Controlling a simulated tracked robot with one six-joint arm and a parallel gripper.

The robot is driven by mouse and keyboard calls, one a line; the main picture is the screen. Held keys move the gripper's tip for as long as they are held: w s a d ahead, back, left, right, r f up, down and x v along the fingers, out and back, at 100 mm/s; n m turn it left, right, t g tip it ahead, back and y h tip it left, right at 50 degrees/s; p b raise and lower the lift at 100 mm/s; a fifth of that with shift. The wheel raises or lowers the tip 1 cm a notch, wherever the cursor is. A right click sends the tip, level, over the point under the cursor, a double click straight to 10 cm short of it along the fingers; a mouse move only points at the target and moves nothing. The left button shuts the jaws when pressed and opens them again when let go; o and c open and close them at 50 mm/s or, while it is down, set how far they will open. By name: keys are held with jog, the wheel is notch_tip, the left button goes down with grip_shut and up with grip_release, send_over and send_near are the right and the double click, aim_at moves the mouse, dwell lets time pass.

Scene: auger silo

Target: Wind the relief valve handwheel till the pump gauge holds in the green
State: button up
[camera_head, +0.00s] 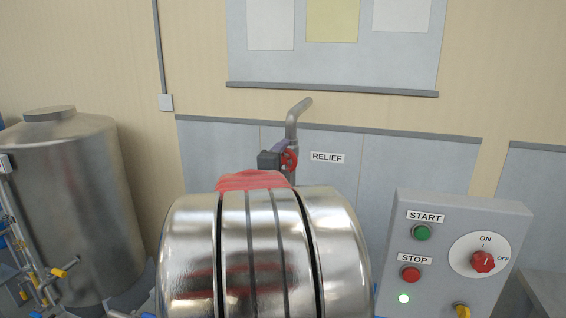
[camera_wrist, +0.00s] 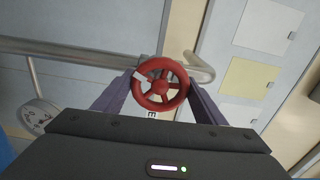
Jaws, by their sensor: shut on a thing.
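The red relief valve handwheel (camera_wrist: 160,87) sits between the two purple fingers of my gripper (camera_wrist: 164,80) in the wrist view. The fingers are shut on its rim from both sides. A small white tag shows at the wheel's upper left. In the head view the handwheel (camera_head: 291,160) is small, on the grey pipe left of the RELIEF label (camera_head: 327,157), with my gripper (camera_head: 284,148) at it. A round gauge (camera_wrist: 39,116) shows at a slant at the left of the wrist view. Its needle and green band cannot be read.
A grey control box (camera_head: 455,250) at the right has a green START button, a red STOP button, a lit green lamp and a red ON/OFF knob. A steel tank (camera_head: 75,200) stands at the left. Large shiny metal in front hides what lies below the valve.

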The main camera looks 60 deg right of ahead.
jog(key=shift+s+f, duration=0.15)
jog(key=shift+s, duration=0.05)
jog(key=o, duration=0.7)
jog(key=shift+d, duration=0.1)
jog(key=o, duration=0.4)
jog(key=shift+w, duration=0.1)
jog(key=a, duration=0.4)
jog(key=s+a, duration=0.1)
jog(key=a, duration=0.4)
jog(key=s+a, duration=0.1)
jog(key=a, duration=0.3)
jog(key=shift+s+a, duration=0.1)
jog(key=shift+a, duration=0.3)
